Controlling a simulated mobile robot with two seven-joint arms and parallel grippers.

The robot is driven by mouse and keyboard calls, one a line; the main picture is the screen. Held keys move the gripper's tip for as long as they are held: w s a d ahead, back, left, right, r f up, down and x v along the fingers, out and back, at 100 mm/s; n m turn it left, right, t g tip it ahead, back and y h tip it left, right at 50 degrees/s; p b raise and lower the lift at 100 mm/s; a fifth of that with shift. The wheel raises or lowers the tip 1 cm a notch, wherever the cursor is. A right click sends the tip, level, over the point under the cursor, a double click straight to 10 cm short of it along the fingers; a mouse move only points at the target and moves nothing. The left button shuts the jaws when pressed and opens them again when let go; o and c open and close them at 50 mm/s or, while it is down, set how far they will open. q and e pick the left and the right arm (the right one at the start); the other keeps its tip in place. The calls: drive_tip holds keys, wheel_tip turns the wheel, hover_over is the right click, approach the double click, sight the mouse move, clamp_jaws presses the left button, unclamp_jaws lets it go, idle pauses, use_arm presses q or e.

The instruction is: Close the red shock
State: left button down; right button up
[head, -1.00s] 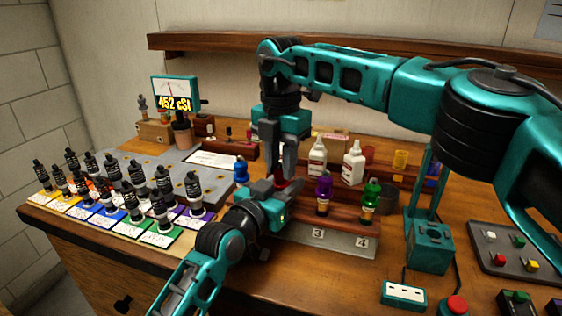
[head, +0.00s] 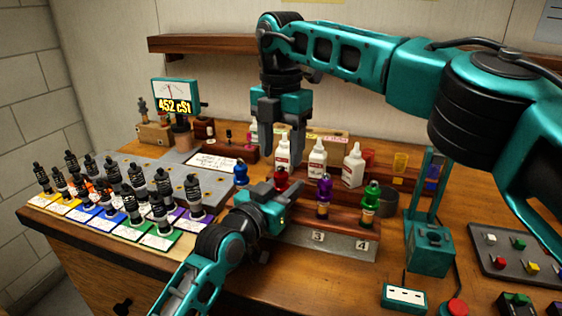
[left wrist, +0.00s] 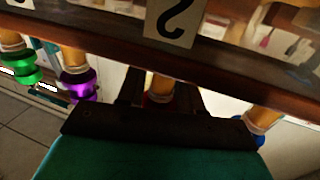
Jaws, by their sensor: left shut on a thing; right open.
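The red shock (head: 281,179) stands in the wooden rack (head: 345,222), with its red top showing just above my left gripper. My left gripper (head: 274,192) is shut on the red shock. In the left wrist view, the shock's amber body (left wrist: 160,88) sits between the fingers, with a little red at its edge. My right gripper (head: 284,158) is open and empty, above the red top and apart from it. How tightly the red top sits on the body cannot be told.
A blue-topped shock (head: 240,171) stands left of the red one; purple (head: 324,188) and green (head: 371,195) ones stand to its right. White bottles (head: 317,156) stand behind. Several black-topped shocks (head: 135,190) fill the left side of the bench.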

drive_tip(key=shift+r, duration=1.8)
use_arm(q)
drive_tip(key=c, duration=0.7)
unclamp_jaws()
drive_tip(key=shift+o, duration=0.2)
use_arm(e)
drive_tip(key=shift+r, duration=0.2)
use_arm(q)
drive_tip(key=v, duration=1.3)
